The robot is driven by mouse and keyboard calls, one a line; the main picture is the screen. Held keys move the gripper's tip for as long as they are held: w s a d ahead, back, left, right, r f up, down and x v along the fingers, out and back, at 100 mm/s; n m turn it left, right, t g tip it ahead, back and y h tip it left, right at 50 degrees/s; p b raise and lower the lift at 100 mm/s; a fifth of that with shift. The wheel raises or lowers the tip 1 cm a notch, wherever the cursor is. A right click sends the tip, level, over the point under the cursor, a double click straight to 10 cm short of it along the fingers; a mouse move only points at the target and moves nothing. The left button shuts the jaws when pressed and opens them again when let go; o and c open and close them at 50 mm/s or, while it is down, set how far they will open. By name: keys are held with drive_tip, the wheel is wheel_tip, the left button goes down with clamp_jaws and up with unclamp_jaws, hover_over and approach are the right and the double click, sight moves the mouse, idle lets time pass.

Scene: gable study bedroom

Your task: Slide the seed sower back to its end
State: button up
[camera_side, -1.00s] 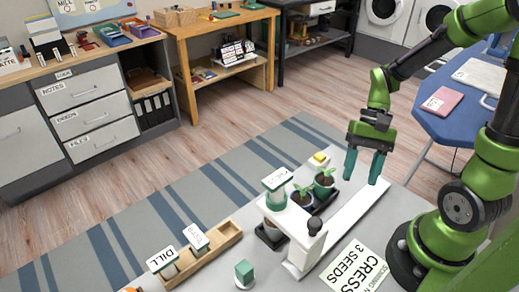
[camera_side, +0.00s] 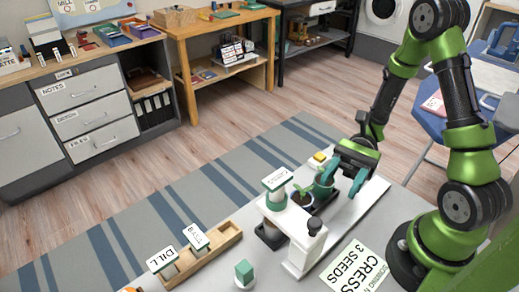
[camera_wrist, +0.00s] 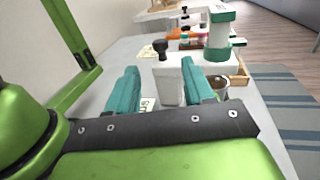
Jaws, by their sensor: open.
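The seed sower (camera_side: 291,226) is a white carriage with a clear, green-trimmed hopper (camera_side: 274,196) and a black knob (camera_side: 315,224). It stands at the near left end of a long white base (camera_side: 369,205). My gripper (camera_side: 342,182) is open and low over the base, to the right of the sower. In the wrist view, the sower's white block (camera_wrist: 168,85) and its knob (camera_wrist: 160,49) show ahead between my open fingers (camera_wrist: 160,88), apparently not gripped. The hopper (camera_wrist: 219,34) stands to the right there.
Potted seedlings (camera_side: 302,198) stand in a dark tray beside the base, one close to my fingers. A dark pot (camera_side: 268,236) is under the hopper.

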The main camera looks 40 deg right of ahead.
sight(316, 221)
drive_tip(key=x, duration=1.2)
clamp_jaws()
